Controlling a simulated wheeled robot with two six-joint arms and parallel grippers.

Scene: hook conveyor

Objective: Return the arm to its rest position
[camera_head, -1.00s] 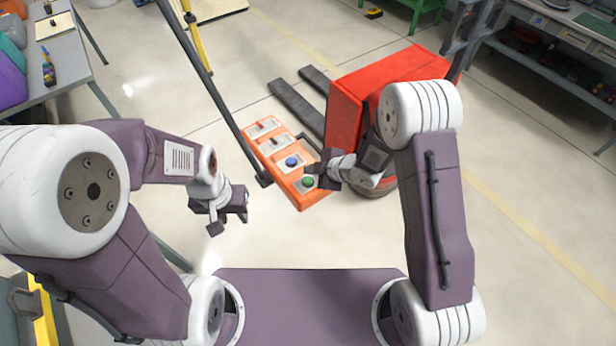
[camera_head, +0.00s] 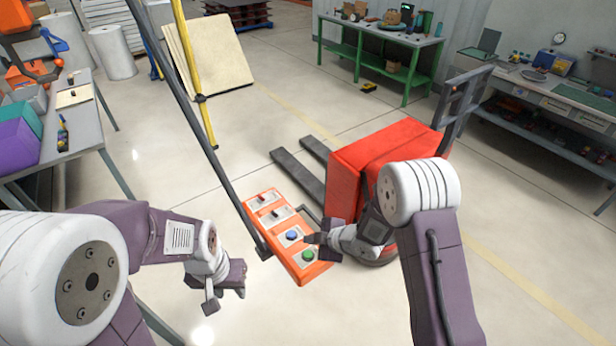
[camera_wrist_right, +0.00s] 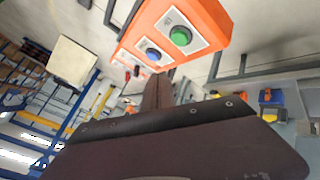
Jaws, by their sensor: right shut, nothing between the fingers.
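My right arm comes in from the right in the head view. Its gripper (camera_head: 311,239) is shut and empty, beside the orange control box (camera_head: 264,205) and close to its green button (camera_head: 308,256). I cannot tell whether it touches the box. In the right wrist view, the box (camera_wrist_right: 211,14) shows its green button (camera_wrist_right: 180,36) and blue button (camera_wrist_right: 153,54) beyond my dark gripper (camera_wrist_right: 158,88). My left gripper (camera_head: 226,290) hangs over the floor left of the box, its fingers apart and empty.
A red pallet-truck body (camera_head: 375,165) stands right behind my right gripper, with dark forks (camera_head: 297,178) on the floor. A dark pole (camera_head: 195,125) slants to the box. A grey table (camera_head: 85,125) stands left; a green-legged bench (camera_head: 385,38) stands behind. Open floor lies between.

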